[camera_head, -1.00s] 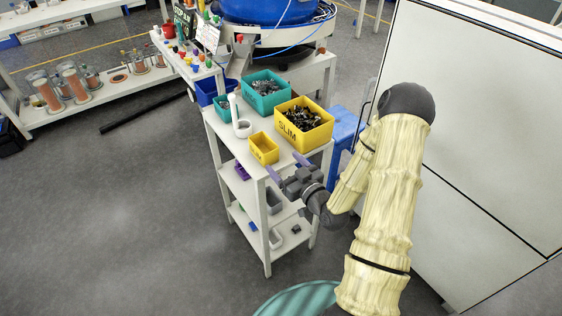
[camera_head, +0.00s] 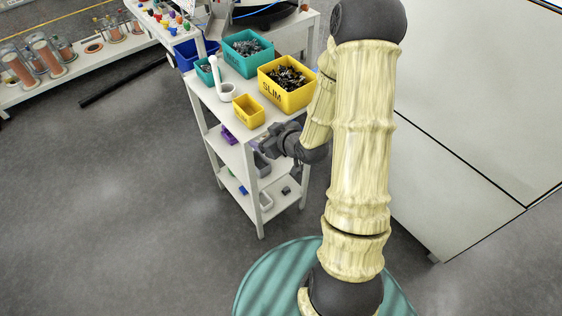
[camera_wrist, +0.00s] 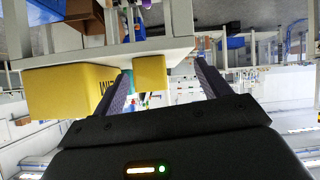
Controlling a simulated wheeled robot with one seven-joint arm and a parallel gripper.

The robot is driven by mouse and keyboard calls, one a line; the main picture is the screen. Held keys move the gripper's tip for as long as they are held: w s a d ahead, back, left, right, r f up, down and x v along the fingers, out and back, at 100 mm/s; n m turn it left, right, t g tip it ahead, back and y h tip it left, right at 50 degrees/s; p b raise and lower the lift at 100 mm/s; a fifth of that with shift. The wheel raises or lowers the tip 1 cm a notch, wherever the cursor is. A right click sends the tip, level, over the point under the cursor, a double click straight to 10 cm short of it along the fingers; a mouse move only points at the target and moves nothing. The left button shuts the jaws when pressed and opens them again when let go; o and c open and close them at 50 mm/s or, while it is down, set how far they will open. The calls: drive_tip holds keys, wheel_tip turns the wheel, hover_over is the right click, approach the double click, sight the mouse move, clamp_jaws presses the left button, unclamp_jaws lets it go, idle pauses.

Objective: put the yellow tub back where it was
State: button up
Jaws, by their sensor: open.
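A small yellow tub (camera_head: 248,111) stands upright on the front edge of the white rack's top shelf (camera_head: 222,118). A larger yellow tub (camera_head: 287,88) marked SLIM, full of dark parts, stands behind it to the right. My gripper (camera_head: 265,140) is open and empty, at the rack's front right side, just below and right of the small tub. In the wrist view, which is upside down, the small tub (camera_wrist: 150,73) appears between my fingers (camera_wrist: 162,67), nearer the left one, with the large tub (camera_wrist: 68,92) to the left. I cannot tell how far ahead they are.
A teal bin (camera_head: 246,58) of metal parts, a small teal bin (camera_head: 205,72) and a white holder (camera_head: 226,91) share the top shelf. Lower shelves hold a purple item (camera_head: 228,136) and small trays. A large white cabinet (camera_head: 470,110) stands right.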

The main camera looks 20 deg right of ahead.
drive_tip(key=s+a+r+m+g+h, duration=0.1)
drive_tip(key=s+r+g, duration=0.3)
drive_tip(key=s, duration=0.4)
drive_tip(key=s+a+r+m+g+h, duration=0.1)
drive_tip(key=s+r+m+g, duration=0.3)
drive_tip(key=s, duration=0.5)
drive_tip(key=shift+s+r+h, duration=0.15)
drive_tip(key=shift+r+h, duration=0.1)
drive_tip(key=shift+h, duration=0.65)
